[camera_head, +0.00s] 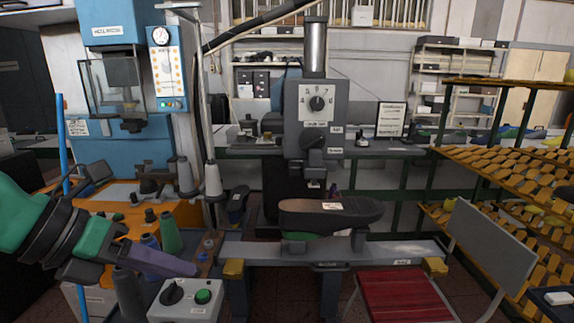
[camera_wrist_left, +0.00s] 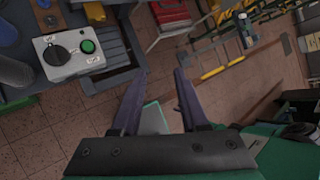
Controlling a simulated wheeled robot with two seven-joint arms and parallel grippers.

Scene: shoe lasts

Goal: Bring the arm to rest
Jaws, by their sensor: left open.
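My left arm (camera_head: 60,232) comes in from the left in the head view, with green and black links. Its left gripper (camera_head: 180,265) is at the lower left, above the control box (camera_head: 187,300) with a black knob and a green button. In the left wrist view the two purple fingers of the left gripper (camera_wrist_left: 161,75) stand apart with nothing between them. Below them are brown floor tiles. The control box (camera_wrist_left: 72,52) shows at the upper left there. My right gripper is not in view.
A dark shoe-shaped piece (camera_head: 330,215) sits on the press's bench (camera_head: 290,252). Thread cones (camera_head: 170,235) stand close to the left gripper. A red-seated chair (camera_head: 405,295) stands in front. Racks of yellow lasts (camera_head: 500,165) are at the right.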

